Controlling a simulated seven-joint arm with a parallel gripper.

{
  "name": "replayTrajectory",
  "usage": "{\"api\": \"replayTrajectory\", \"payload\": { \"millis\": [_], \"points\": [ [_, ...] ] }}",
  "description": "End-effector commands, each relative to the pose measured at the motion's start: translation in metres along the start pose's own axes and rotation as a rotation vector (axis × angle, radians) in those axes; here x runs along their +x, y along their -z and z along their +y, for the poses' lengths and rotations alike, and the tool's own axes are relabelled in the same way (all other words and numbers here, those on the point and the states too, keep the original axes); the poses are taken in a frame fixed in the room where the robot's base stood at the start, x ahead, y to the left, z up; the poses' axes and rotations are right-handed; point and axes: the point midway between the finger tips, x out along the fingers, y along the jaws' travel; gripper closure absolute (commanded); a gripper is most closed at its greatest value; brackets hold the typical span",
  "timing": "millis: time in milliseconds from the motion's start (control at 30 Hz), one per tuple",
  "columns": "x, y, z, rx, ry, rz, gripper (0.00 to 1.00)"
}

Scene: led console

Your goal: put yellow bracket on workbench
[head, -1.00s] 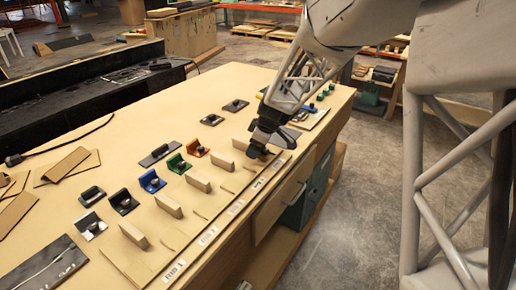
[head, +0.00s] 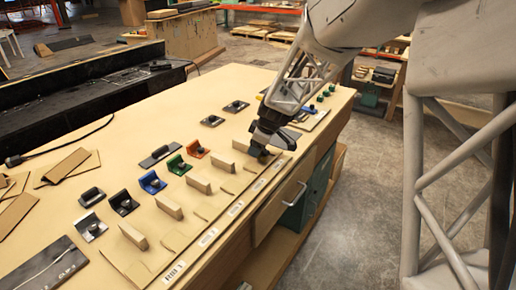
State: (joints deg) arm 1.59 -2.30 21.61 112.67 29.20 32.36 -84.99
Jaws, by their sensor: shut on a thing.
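A small yellow patch (head: 260,97) shows on the workbench (head: 205,88) beside my wrist. It may be the yellow bracket, mostly hidden behind my arm. My gripper (head: 257,150) points down at the far end of the row of wooden blocks, low over the bench's front strip. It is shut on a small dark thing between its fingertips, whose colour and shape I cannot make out. The nearest wooden block (head: 240,146) is just left of it.
Blue (head: 151,182), green (head: 178,165) and orange (head: 196,149) brackets stand in a row behind the blocks. Black (head: 123,203) and silver (head: 90,227) ones are nearer. The bench's back middle is clear.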

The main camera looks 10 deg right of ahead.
Motion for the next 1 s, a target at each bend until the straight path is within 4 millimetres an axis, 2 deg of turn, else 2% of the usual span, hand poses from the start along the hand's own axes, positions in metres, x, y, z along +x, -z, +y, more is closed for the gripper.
{"api": "replayTrajectory", "payload": {
  "millis": [267,567,1000],
  "points": [
    [-0.005,0.002,0.001,0.000,-0.001,0.001,0.67],
    [-0.033,0.014,0.006,-0.001,-0.002,0.001,0.67],
    [-0.058,-0.011,-0.042,0.000,-0.002,0.001,0.67]
  ]
}}
